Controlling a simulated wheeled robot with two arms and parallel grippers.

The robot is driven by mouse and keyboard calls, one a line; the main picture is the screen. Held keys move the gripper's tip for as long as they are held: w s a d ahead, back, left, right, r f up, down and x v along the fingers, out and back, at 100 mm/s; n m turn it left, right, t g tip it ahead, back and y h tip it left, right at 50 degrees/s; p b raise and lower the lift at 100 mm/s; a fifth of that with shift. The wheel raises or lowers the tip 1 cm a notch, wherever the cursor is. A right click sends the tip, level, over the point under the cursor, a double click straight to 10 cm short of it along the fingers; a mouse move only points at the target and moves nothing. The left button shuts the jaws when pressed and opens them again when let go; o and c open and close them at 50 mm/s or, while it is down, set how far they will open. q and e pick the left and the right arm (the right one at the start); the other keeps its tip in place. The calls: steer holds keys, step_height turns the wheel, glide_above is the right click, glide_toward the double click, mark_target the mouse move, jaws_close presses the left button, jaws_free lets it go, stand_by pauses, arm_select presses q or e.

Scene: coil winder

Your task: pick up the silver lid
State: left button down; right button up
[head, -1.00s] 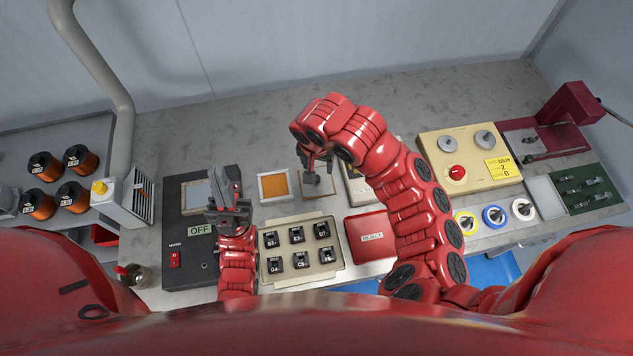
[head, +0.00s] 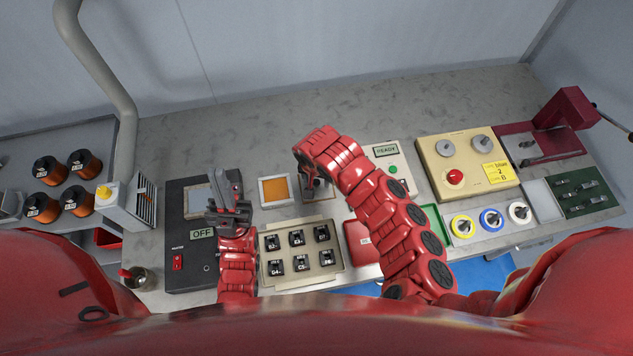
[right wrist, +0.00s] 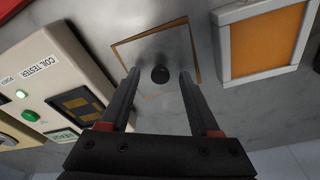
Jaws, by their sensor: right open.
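The silver lid (right wrist: 150,45) is a flat square plate with a tan edge and a round black knob (right wrist: 160,74), seen in the right wrist view. My right gripper (right wrist: 159,76) is open, with one finger on each side of the knob and a gap to it on both sides. In the head view my right gripper (head: 316,187) is over the lid and hides most of it. My left gripper (head: 229,212) is above the dark panel marked OFF, well left of the lid; its jaw state is unclear.
An orange-faced square frame (head: 275,190) lies just left of the lid. The coil tester (right wrist: 62,92) with a lit green button stands close on its other side. A tray of black labelled blocks (head: 330,266) and a red reject box (head: 357,240) are nearer me.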

steer(key=shift+f, duration=0.15)
jaws_close()
steer(key=shift+w, duration=0.1)
stand_by(0.5)
